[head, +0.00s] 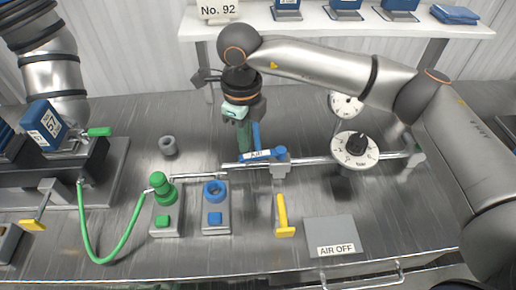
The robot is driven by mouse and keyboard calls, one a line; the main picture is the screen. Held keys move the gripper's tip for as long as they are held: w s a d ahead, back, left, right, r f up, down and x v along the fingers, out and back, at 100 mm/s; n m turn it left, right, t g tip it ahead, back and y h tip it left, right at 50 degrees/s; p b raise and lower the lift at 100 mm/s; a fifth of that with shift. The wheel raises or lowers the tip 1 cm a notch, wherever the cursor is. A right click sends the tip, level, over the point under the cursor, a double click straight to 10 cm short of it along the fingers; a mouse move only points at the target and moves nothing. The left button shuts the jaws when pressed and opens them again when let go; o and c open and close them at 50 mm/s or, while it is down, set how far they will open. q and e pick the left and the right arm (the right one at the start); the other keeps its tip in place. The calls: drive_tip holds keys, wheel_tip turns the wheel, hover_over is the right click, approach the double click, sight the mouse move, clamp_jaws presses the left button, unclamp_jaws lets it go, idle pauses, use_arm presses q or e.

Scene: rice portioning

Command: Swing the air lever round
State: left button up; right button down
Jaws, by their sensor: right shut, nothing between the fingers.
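The air lever (256,134) is a blue bar with a white "AIR" label at its base, on a silver pipe that runs across the bench. Its bar points away from me, towards the back. My right gripper (242,137) is shut and empty, pointing down beside the bar's far end on its left. I cannot tell whether they touch. A grey plate (331,234) reading "AIR OFF" lies in front of the pipe. My left arm comes down at the far left; its gripper's fingers are not clear behind a blue labelled box (42,124).
A yellow-handled lever (283,215) stands in front of the pipe. A green fitting (164,188) with a green hose and a blue ring fitting (214,192) stand left of it. A white dial (354,149) with a black knob is on the right. A white shelf (330,28) runs behind.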

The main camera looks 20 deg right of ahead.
drive_tip(key=shift+s+a, duration=0.2)
drive_tip(key=shift+s, duration=0.9)
drive_tip(key=shift+s+d+b, duration=0.1)
drive_tip(key=shift+s+b, duration=0.2)
drive_tip(key=shift+s, duration=0.8)
drive_tip(key=shift+s+d, duration=0.2)
drive_tip(key=shift+s, duration=0.3)
drive_tip(key=shift+s+d, duration=0.2)
drive_tip(key=shift+s, duration=0.3)
drive_tip(key=shift+b, duration=0.3)
